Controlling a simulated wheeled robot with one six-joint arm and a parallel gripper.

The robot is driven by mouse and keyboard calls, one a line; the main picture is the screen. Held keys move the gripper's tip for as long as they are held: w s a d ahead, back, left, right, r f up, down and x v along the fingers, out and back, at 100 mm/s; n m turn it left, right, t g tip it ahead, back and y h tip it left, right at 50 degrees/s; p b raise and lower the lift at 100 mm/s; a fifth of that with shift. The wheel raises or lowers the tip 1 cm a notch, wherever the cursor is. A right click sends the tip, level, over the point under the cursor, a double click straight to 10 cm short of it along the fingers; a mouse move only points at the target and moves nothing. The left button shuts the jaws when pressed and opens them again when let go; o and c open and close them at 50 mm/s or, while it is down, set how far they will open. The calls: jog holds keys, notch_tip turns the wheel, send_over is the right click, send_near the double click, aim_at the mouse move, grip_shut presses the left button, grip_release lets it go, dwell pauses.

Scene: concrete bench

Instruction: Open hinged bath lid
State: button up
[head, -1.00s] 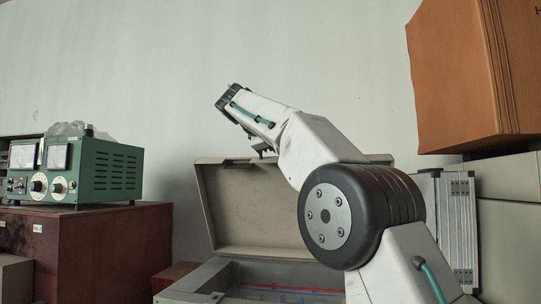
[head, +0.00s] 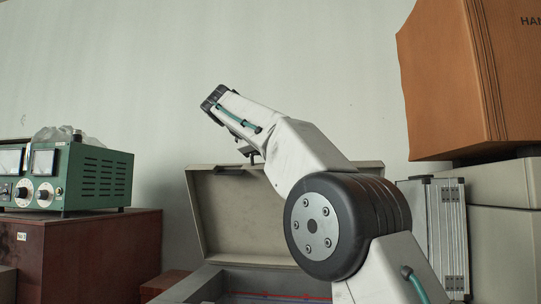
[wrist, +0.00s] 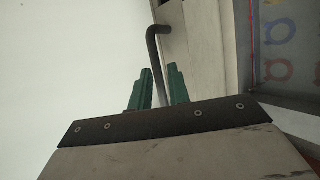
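The bath lid (head: 250,216) is a beige-grey panel standing raised, roughly upright, at the back of the grey bath (head: 203,286) in the head view. A dark bent handle (wrist: 159,62) joins the pale lid in the wrist view. My gripper (wrist: 160,82) has two green fingers, one on each side of the handle's rod, and they look closed on it. In the head view my arm crosses in front of the lid's right part, and the fingers are too small to make out. The wrist view also shows part of the bath interior (wrist: 290,70) with coloured markings.
A green instrument (head: 93,178) with dials sits on a reddish-brown cabinet (head: 90,255) at left. An orange-brown box (head: 440,90) rests on pale cases (head: 505,182) at right, near a ribbed metal case (head: 448,235). Bare wall is above the lid.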

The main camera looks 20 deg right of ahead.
jog(key=v, duration=0.5)
jog(key=shift+s+a+r, duration=0.2)
jog(key=shift+s+r, duration=0.05)
